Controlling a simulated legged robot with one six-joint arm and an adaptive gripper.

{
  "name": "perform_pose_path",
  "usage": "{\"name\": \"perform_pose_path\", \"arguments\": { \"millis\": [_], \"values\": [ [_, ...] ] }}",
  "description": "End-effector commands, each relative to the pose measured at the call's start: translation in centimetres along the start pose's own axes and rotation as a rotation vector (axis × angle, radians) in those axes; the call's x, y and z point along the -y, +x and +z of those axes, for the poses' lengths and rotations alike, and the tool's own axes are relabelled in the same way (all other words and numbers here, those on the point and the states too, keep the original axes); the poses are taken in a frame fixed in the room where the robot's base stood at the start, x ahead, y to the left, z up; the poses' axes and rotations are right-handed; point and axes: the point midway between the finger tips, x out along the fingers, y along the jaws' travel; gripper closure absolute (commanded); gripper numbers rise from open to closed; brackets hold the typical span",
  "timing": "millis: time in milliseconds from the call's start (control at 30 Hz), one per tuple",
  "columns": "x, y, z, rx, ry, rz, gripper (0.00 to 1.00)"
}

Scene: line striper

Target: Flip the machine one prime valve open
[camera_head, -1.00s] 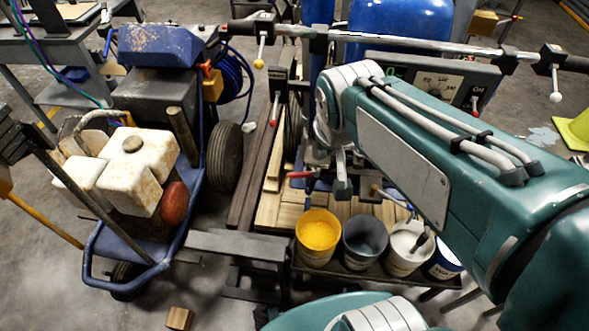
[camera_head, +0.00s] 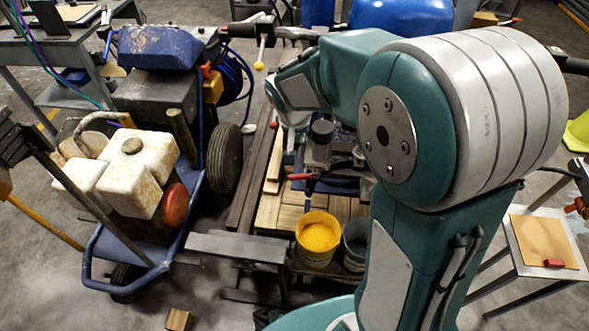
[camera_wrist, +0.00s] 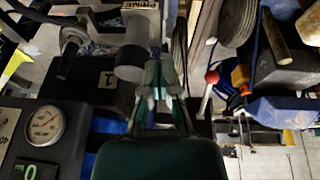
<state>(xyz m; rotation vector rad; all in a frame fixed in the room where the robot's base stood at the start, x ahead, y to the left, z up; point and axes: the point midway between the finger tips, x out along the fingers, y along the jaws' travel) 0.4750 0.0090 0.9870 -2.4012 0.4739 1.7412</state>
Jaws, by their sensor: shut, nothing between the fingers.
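Machine one, marked with a "1" plate (camera_wrist: 107,78), fills the left of the wrist view. A partly cut-off "PRIME" label (camera_wrist: 140,5) shows at the top, with a grey cylindrical fitting (camera_wrist: 130,64) below it. I cannot tell for sure which part is the prime valve handle. My gripper (camera_wrist: 158,68) is shut and empty, its fingertips close beside the grey fitting; contact is unclear. In the head view a red-handled lever (camera_head: 301,176) sits on the machine's pump area, left of my arm. My arm hides much of the machine there.
A red-knobbed lever (camera_wrist: 212,77) stands right of my fingers. A pressure gauge (camera_wrist: 45,124) is at lower left. A yellow paint bucket (camera_head: 318,236) and a grey bucket (camera_head: 355,240) stand below the pump. A second cart (camera_head: 150,85) with white jugs (camera_head: 140,170) is at left.

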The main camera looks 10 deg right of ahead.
Motion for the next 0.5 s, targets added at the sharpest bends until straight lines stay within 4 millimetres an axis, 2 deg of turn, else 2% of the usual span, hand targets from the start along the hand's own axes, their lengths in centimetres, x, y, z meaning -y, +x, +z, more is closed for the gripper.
{"name": "perform_pose_path", "arguments": {
  "millis": [33, 300, 500],
  "values": [
    [0.5, 1.3, -0.2, 0.009, 0.004, 0.008, 1.0],
    [2.8, 7.2, -1.2, 0.031, 0.043, 0.038, 1.0],
    [4.1, 10.4, -1.3, 0.041, 0.064, 0.051, 1.0]
  ]
}}
